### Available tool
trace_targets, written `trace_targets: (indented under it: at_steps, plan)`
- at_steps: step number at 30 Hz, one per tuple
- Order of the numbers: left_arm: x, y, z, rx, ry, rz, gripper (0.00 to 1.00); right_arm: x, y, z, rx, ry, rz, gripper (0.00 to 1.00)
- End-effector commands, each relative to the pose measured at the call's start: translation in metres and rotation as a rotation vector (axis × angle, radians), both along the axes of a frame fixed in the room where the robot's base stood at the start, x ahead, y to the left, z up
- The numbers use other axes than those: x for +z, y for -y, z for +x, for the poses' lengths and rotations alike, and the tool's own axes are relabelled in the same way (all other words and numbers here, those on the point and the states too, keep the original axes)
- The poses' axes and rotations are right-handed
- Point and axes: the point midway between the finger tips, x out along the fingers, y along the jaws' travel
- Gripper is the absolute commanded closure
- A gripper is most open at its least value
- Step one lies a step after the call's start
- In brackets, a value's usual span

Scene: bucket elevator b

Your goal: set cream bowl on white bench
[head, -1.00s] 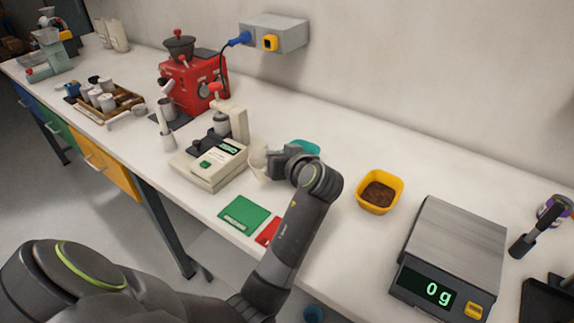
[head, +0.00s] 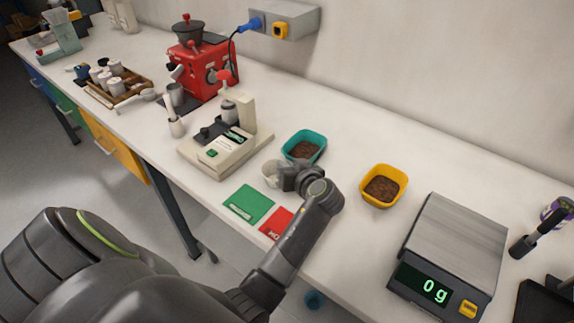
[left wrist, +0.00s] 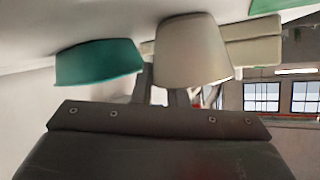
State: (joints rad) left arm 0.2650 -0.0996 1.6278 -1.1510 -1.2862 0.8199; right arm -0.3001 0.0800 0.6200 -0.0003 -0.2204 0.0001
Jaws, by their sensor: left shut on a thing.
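The cream bowl (head: 270,174) is in my left gripper (head: 281,176), just above or at the white bench (head: 345,156); I cannot tell if it touches. In the left wrist view the bowl (left wrist: 193,50) fills the upper middle, with the fingers (left wrist: 166,88) shut on it. In the head view my gripper and wrist hide part of the bowl. It is between the cream machine and the teal bowl, behind the green card. My right gripper is not in view.
A teal bowl (head: 305,146) of brown grounds stands close behind the gripper. A cream machine (head: 222,150) is to the left. Green (head: 249,204) and red (head: 276,223) cards lie in front. A yellow bowl (head: 383,186) and a scale (head: 455,244) are to the right.

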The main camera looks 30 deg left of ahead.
Motion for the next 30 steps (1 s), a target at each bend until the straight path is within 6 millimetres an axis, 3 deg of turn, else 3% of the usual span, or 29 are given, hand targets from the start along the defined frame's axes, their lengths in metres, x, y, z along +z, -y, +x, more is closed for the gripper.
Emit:
trace_targets:
  at_steps: [9, 10, 15, 30]
  plan:
    - [-0.0038, -0.0001, 0.0003, 0.0, 0.001, 0.001, 1.0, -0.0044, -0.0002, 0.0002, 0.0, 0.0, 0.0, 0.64]
    - [-0.0038, 0.0, 0.0002, 0.0, 0.001, 0.001, 0.86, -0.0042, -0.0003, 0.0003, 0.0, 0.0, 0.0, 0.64]
    - [-0.0026, -0.0001, 0.0001, 0.0, 0.0, 0.0, 0.65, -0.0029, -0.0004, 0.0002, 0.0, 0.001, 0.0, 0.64]
    - [0.0035, -0.0005, 0.001, -0.002, 0.0, 0.0, 0.65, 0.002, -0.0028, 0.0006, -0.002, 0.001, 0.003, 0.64]
